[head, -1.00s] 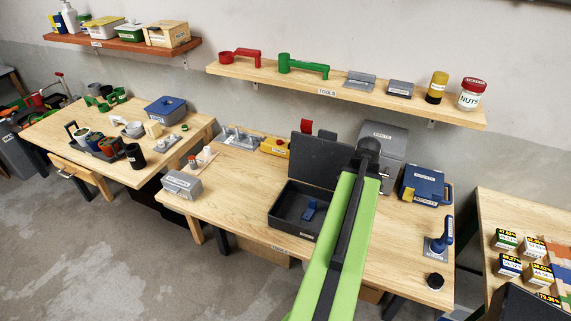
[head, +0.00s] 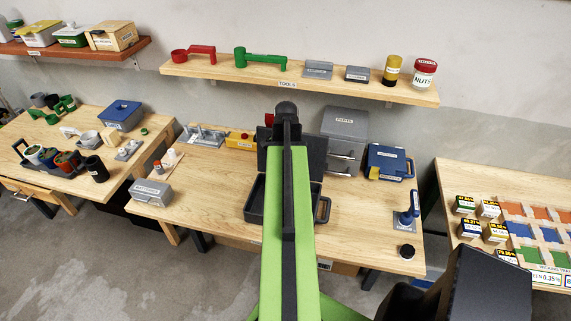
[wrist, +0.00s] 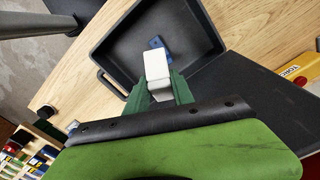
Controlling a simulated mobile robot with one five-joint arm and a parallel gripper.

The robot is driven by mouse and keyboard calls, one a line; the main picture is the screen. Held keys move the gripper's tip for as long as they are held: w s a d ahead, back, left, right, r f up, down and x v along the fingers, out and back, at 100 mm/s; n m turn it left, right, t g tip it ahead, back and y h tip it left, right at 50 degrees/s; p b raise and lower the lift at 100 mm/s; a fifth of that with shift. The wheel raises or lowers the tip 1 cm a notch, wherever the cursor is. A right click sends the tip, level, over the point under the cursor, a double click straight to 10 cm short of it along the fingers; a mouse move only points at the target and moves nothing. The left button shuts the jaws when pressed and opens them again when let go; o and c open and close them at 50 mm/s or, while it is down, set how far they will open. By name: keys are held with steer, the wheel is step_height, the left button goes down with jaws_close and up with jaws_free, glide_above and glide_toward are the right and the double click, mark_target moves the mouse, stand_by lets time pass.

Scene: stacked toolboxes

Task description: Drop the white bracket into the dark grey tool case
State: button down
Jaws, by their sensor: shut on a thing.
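The white bracket (wrist: 157,68) is between the green fingers of my gripper (wrist: 159,84) in the wrist view, and the gripper is shut on it. The dark grey tool case (wrist: 203,24) lies open, and in this view the bracket overlaps its inside. I cannot tell the bracket's height above the case floor. A small blue piece (wrist: 156,43) lies in the case, partly hidden by the bracket. In the head view the tool case (head: 253,207) stands on the middle table with its lid raised at the back. My arm covers its middle and hides the gripper and bracket.
A grey box (head: 151,193) is at the table's left. A yellow box (head: 240,142) and a larger grey box (head: 343,138) stand behind the case. A blue case (head: 390,162) and a blue-handled tool (head: 408,210) are at the right.

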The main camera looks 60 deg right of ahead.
step_height(320, 180, down, 6)
steer(key=b, duration=0.6)
steer(key=c, duration=1)
jaws_free()
step_height(320, 180, up, 17)
steer(key=p, duration=1.7)
steer(key=shift+r, duration=0.15)
